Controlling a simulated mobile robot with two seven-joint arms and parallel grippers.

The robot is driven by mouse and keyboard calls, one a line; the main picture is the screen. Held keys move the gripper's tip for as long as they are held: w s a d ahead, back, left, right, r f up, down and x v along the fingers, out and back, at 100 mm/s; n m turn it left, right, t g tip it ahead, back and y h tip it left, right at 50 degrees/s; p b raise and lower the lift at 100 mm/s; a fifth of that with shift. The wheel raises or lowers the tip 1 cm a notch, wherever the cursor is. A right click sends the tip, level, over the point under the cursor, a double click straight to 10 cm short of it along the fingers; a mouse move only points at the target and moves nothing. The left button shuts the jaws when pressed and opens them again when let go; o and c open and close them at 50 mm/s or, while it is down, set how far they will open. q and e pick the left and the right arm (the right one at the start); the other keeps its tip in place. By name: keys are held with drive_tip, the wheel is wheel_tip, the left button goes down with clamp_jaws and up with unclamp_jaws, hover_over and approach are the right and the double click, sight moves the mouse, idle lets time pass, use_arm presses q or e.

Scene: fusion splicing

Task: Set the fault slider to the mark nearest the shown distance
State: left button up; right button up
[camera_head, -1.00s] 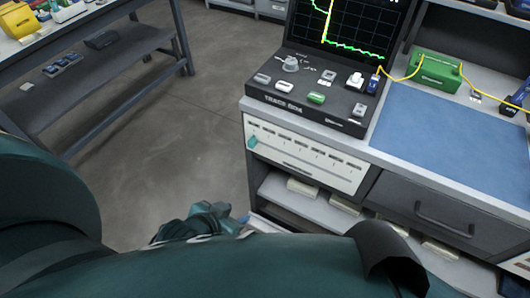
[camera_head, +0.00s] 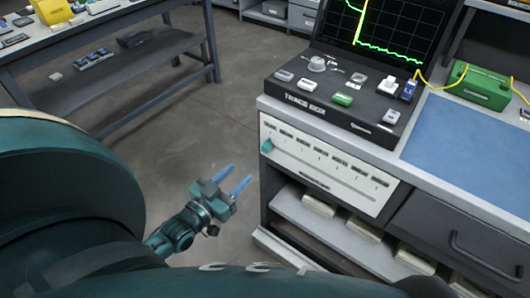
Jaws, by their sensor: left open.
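The fault slider panel (camera_head: 330,165) is a white plate on the bench front, with a row of several labelled marks above a long horizontal slot. Its teal slider knob (camera_head: 267,146) sits at the far left end of the slot. The trace box (camera_head: 335,98) stands on the bench above, its dark screen (camera_head: 385,30) showing a yellow vertical line and a green trace. The top of the screen is cut off, and I cannot read a distance. My left gripper (camera_head: 238,180) is open and empty, lower left of the panel and apart from it. My right gripper is not in view.
A blue mat (camera_head: 470,140) covers the bench on the right, with a green box (camera_head: 482,86) and yellow cable behind it. Open shelves and a drawer (camera_head: 450,228) lie below. The floor between the bench and the left table (camera_head: 110,35) is clear.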

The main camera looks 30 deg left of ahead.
sight(264, 149)
use_arm(q)
drive_tip(key=w, duration=0.3)
drive_tip(key=w+b, duration=0.1)
drive_tip(key=w, duration=0.3)
drive_tip(key=w+d, duration=0.1)
drive_tip(key=w, duration=0.3)
drive_tip(key=shift+w+b, duration=0.25)
drive_tip(key=shift+b, duration=0.05)
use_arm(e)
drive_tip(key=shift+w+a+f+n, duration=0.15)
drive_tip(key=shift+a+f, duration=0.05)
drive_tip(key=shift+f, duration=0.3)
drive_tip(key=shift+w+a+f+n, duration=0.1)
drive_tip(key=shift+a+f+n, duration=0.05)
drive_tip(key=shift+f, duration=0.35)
use_arm(q)
clamp_jaws()
